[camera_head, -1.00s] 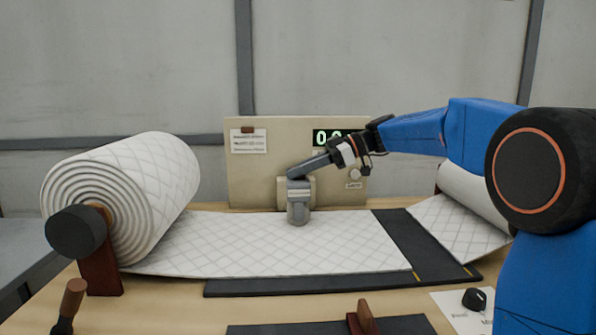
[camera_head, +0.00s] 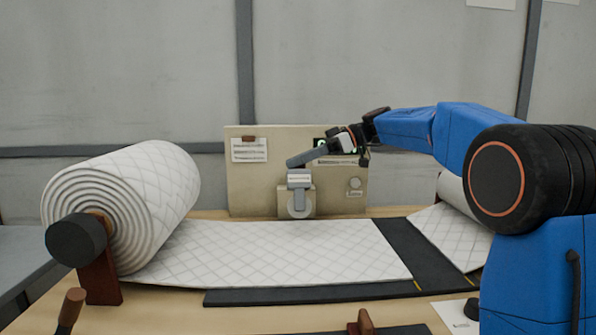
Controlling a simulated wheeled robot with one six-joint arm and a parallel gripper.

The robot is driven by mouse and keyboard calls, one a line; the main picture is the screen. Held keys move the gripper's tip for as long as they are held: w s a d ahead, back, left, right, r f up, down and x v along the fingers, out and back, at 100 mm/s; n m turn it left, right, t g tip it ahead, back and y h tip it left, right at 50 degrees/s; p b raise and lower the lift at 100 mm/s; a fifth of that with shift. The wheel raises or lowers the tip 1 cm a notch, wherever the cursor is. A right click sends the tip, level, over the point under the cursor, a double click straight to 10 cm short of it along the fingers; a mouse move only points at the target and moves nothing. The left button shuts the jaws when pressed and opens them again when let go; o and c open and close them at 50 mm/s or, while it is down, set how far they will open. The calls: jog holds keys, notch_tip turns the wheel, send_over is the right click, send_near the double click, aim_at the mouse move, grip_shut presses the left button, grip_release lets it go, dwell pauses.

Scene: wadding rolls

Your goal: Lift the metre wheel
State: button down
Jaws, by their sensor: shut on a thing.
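The metre wheel (camera_head: 299,205) is a pale disc under a grey block, in front of the beige measuring stand (camera_head: 245,185). A grey lever (camera_head: 308,157) slants up to the right from above the block. My gripper (camera_head: 331,147) is at the lever's right end, shut on it; the fingertips are small and partly hidden. The wheel's lower edge is close to the back edge of the white quilted wadding (camera_head: 280,250). I cannot tell whether a gap separates them. The display on the stand is mostly hidden behind my gripper.
A large wadding roll (camera_head: 150,195) stands at the left on a wooden support, and a second roll (camera_head: 452,189) is at the right, partly behind my arm. A dark strip (camera_head: 415,250) crosses the table. A wooden-handled tool (camera_head: 72,305) is at the front left.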

jog(key=shift+w+d+r, duration=0.1)
jog(key=shift+w+r, duration=0.25)
jog(key=shift+w, duration=0.3)
jog(key=shift+w+r, duration=0.35)
jog(key=shift+w, duration=0.25)
jog(key=shift+f, duration=0.1)
jog(key=c, duration=1.8)
grip_release()
jog(key=shift+w+f, duration=0.1)
jog(key=shift+w, duration=0.1)
jog(key=shift+s, duration=0.1)
jog(key=s+v, duration=0.1)
jog(key=v, duration=1.6)
jog(key=shift+w+r, duration=0.4)
jog(key=shift+s+d, duration=0.1)
